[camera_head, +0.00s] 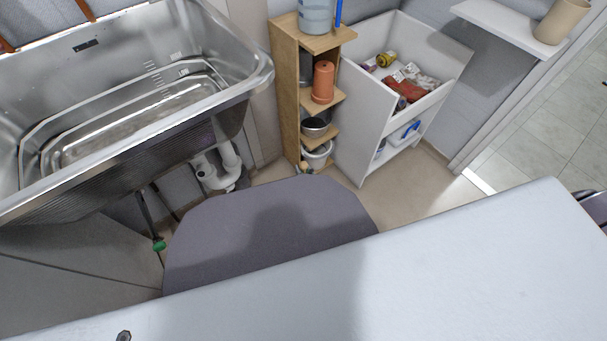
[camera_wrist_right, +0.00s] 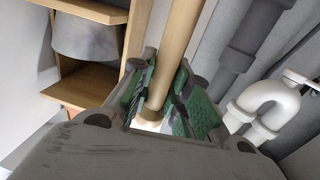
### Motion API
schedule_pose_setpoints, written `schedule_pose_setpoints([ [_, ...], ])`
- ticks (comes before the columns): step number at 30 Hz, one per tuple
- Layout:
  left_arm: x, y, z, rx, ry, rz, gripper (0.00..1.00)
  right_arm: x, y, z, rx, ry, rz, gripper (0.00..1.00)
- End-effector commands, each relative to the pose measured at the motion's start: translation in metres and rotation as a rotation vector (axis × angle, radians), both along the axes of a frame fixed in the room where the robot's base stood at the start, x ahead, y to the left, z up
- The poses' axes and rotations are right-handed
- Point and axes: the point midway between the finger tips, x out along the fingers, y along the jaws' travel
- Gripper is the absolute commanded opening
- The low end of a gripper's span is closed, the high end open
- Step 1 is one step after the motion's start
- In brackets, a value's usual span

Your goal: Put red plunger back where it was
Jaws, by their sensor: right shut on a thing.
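The right wrist view shows my right gripper (camera_wrist_right: 160,92) with its green-padded fingers shut on a light wooden rod, the handle of the red plunger (camera_wrist_right: 183,38). The handle runs from between the fingers to the top edge. The red cup is out of view, so I cannot tell whether it touches anything. In the head view the right gripper is mostly hidden behind a grey rounded surface; I cannot pick out its fingers there. My left gripper is not in view.
A metal washtub (camera_head: 130,135) stands at left, with a white drain pipe (camera_head: 222,172) below, also in the wrist view (camera_wrist_right: 268,108). A wooden shelf (camera_head: 284,95) holds pots and a bucket (camera_head: 317,153). An open white cabinet (camera_head: 362,120) is right of it; floor beyond is clear.

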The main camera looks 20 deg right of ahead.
Motion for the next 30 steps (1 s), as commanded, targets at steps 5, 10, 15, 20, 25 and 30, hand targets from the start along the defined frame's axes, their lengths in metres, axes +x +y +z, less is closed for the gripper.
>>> schedule_pose_setpoints([
  [5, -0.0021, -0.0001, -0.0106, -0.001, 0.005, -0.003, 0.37, 0.0014, -0.0002, -0.0069, 0.001, -0.004, -0.001, 0.00],
  [10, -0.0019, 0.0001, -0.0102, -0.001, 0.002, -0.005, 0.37, 0.0013, -0.0001, -0.0070, 0.001, -0.004, -0.001, 0.00],
  [15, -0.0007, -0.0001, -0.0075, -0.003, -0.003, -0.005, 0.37, 0.0012, -0.0002, -0.0071, 0.001, -0.004, -0.001, 0.00],
  [20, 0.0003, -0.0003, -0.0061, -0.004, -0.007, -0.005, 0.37, 0.0012, -0.0003, -0.0099, 0.000, -0.004, -0.001, 0.00],
  [25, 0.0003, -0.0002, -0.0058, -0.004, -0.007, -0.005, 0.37, 0.0003, -0.0003, -0.0110, -0.001, -0.001, 0.000, 0.39],
  [30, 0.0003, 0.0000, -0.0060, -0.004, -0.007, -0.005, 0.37, 0.0003, -0.0002, -0.0110, 0.000, 0.000, 0.000, 0.40],
])
